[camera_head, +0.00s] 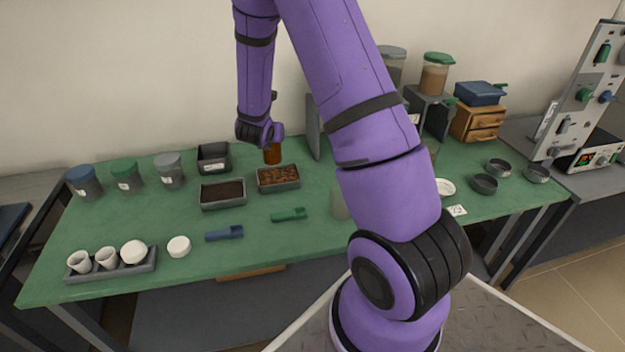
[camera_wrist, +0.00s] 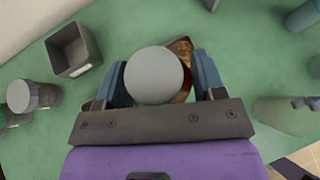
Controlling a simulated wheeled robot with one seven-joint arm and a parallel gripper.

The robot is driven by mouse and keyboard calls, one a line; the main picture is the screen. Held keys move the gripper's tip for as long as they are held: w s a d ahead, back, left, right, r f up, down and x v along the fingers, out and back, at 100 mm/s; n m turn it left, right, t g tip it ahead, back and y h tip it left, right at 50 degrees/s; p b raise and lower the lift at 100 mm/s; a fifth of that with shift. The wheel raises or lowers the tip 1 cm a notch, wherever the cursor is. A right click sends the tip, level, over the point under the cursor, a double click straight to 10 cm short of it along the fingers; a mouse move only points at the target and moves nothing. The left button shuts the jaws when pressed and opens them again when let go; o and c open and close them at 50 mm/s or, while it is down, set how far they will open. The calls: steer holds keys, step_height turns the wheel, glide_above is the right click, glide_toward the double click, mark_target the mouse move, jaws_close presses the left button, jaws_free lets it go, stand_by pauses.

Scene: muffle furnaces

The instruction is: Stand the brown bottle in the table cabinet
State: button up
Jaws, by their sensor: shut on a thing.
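The brown bottle (camera_head: 272,154) is upright in my gripper (camera_head: 271,141), above or just behind the tray of brown pieces; I cannot tell whether it touches the table. In the wrist view its round grey cap (camera_wrist: 153,75) sits between the two blue fingers of my gripper (camera_wrist: 158,82), which are shut on the bottle. The grey table cabinet (camera_head: 437,117) stands at the back of the table, right of the bottle. A grey upright panel (camera_head: 313,127), seemingly its open door, shows left of my arm. My arm hides most of the cabinet and its inside.
A tray of brown pieces (camera_head: 279,179) and a dark-filled tray (camera_head: 222,195) lie near the bottle. An empty dark bin (camera_head: 213,158) and lidded jars (camera_head: 169,170) stand left. Green (camera_head: 289,215) and blue (camera_head: 224,233) scoops lie in front. Jars (camera_head: 436,74) stand on the cabinet.

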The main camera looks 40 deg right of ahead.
steer(key=s+d+f+m+g+h, duration=0.25)
steer(key=s+d+m+g, duration=0.2)
steer(key=s+d, duration=0.6)
steer(key=shift+m, duration=0.35)
steer(key=shift+w+d+f, duration=0.1)
steer(key=shift+d+f, duration=0.3)
steer(key=shift+f, duration=1.4)
steer(key=shift+w+d+f, duration=0.1)
steer(key=shift+d+f, duration=0.3)
steer(key=shift+f, duration=1.35)
steer(key=shift+w+d+f, duration=0.1)
steer(key=shift+d+f, duration=0.3)
steer(key=shift+f, duration=1.4)
steer(key=shift+f, duration=0.1)
steer(key=o, duration=1.2)
